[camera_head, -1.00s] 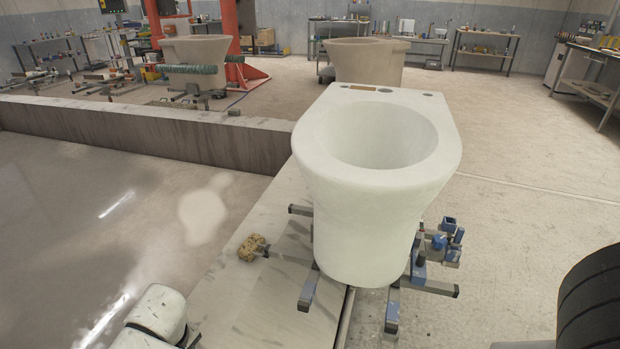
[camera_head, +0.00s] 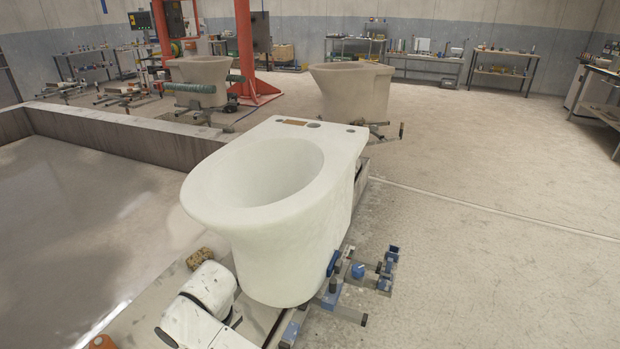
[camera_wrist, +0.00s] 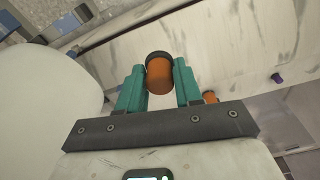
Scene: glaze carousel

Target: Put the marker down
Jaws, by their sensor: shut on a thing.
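The marker (camera_wrist: 159,75) is an orange cylinder with a dark cap, seen in the wrist view. It sits between the two teal fingers of my gripper (camera_wrist: 159,86), which is shut on it. The fingers press on its two sides.
A white toilet bowl (camera_head: 300,240) stands on a stand with blue-tipped clamps (camera_head: 330,298). A sponge-like brown lump (camera_head: 198,258) lies left of it. A low-walled basin (camera_head: 80,235) is at left. Open floor (camera_head: 480,270) lies to the right.

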